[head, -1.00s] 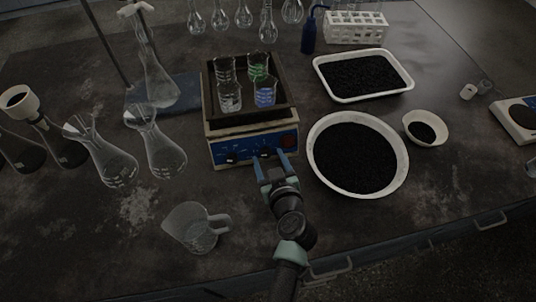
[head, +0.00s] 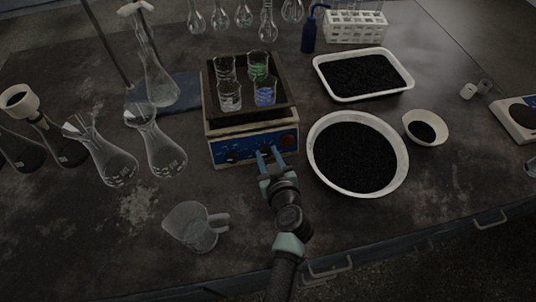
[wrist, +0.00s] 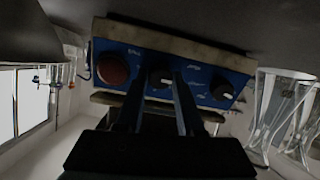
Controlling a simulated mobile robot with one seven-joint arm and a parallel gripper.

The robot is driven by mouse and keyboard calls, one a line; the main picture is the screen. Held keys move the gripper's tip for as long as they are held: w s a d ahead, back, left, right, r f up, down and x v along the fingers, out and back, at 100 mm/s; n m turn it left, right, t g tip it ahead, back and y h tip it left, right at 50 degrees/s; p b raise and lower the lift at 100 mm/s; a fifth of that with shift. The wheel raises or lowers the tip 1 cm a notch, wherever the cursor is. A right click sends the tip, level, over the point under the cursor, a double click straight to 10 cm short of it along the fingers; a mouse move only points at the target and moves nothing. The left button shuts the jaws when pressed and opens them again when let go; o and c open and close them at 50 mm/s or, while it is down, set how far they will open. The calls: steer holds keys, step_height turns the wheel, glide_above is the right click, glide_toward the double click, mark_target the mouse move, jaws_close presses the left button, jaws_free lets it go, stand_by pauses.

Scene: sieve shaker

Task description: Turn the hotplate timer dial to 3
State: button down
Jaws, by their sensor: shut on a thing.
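The hotplate unit (head: 215,131) has a blue front panel with two black dials and a red round knob (head: 287,141). The middle dial (wrist: 161,77) sits between my two fingers in the wrist view. My gripper (head: 271,157) is shut on this dial at the panel front; the fingers hide most of it in the head view. The other black dial (head: 231,157) is at the panel's left in the head view, and at the right in the wrist view (wrist: 221,91). The scale marks are too small to read.
A dark tray on the unit holds several beakers (head: 229,96). A white bowl of black grains (head: 314,158) stands close at its right. A glass jug (head: 192,228) stands left of my arm, and flasks (head: 165,154) stand to the unit's left.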

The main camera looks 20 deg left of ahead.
steer(key=shift+m, duration=0.3)
steer(key=shift+f+m+b, duration=0.1)
steer(key=shift+m+b, duration=0.45)
steer(key=shift+m, duration=0.35)
steer(key=m, duration=0.3)
steer(key=shift+m+b, duration=0.3)
steer(key=shift+b, duration=0.05)
steer(key=m, duration=0.3)
steer(key=shift+m, duration=0.4)
steer(key=m, duration=0.3)
steer(key=shift+m, duration=0.3)
steer(key=m+p, duration=0.1)
steer(key=m, duration=0.2)
steer(key=shift+s+m, duration=0.1)
steer(key=shift+m, duration=0.2)
steer(key=m+p, duration=0.1)
steer(key=m, duration=0.2)
steer(key=shift+m+t, duration=0.3)
steer(key=shift+m, duration=0.1)
steer(key=m+p, duration=0.2)
steer(key=m, duration=0.4)
steer(key=shift+p, duration=0.3)
steer(key=shift+m, duration=0.3)
